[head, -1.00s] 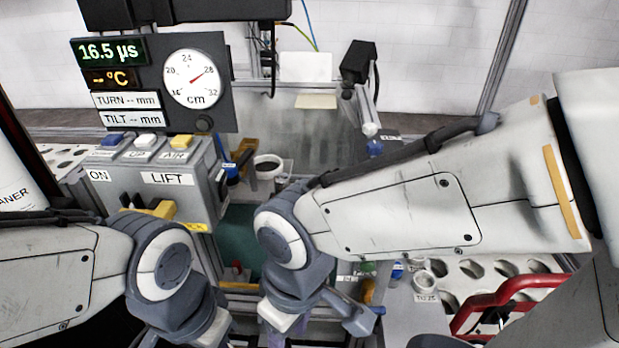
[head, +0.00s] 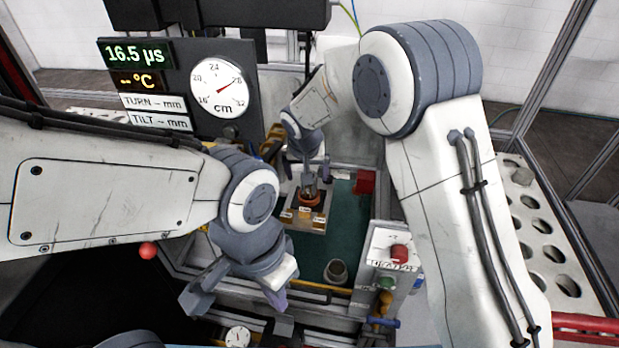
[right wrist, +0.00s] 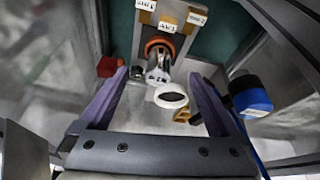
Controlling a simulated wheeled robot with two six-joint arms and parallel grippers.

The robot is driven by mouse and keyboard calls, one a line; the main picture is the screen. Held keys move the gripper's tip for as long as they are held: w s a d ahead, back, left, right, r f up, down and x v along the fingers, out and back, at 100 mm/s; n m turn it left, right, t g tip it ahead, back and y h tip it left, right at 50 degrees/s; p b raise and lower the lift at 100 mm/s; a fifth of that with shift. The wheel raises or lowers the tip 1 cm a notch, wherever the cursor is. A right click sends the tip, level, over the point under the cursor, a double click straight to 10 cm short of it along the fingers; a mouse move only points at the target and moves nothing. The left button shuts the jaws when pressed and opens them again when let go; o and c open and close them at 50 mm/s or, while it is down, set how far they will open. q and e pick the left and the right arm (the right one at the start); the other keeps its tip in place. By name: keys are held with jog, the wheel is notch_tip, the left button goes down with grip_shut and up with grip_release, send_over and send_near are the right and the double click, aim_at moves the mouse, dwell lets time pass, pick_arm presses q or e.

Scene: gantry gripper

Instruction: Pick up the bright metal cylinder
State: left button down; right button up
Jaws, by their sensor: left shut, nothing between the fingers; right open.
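The bright metal cylinder (right wrist: 158,66) stands in an orange-red ring (right wrist: 160,44) on a labelled metal block (right wrist: 144,22) in the right wrist view. In the head view the cylinder (head: 309,181) is small and partly hidden by my right gripper. My right gripper (head: 306,172) is open above the block, its fingers on either side of the cylinder.
A red block (head: 364,183) lies right of the metal block on the green floor. A dark cup (head: 336,271) stands in front. A button box (head: 393,250) is at the right. A white-rimmed cup (right wrist: 171,96) and a blue-capped item (right wrist: 250,96) show near my right fingers.

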aim_at(309, 187)
jog(key=shift+m, duration=0.4)
jog(key=w+f, duration=0.1)
jog(key=f, duration=0.1)
jog(key=w+f+p, duration=0.1)
jog(key=w+f, duration=0.2)
jog(key=f, duration=0.1)
jog(key=shift+w+d, duration=0.3)
jog(key=shift+w, duration=0.1)
jog(key=p+x, duration=0.1)
jog(key=x, duration=0.1)
jog(key=p+x, duration=0.2)
jog(key=x, duration=0.1)
jog(key=shift+w+a+r, duration=0.15)
jog(key=shift+w+a, duration=0.05)
jog(key=shift+w+f, duration=0.15)
jog(key=shift+f, duration=0.2)
grip_shut()
jog(key=shift+r, duration=0.1)
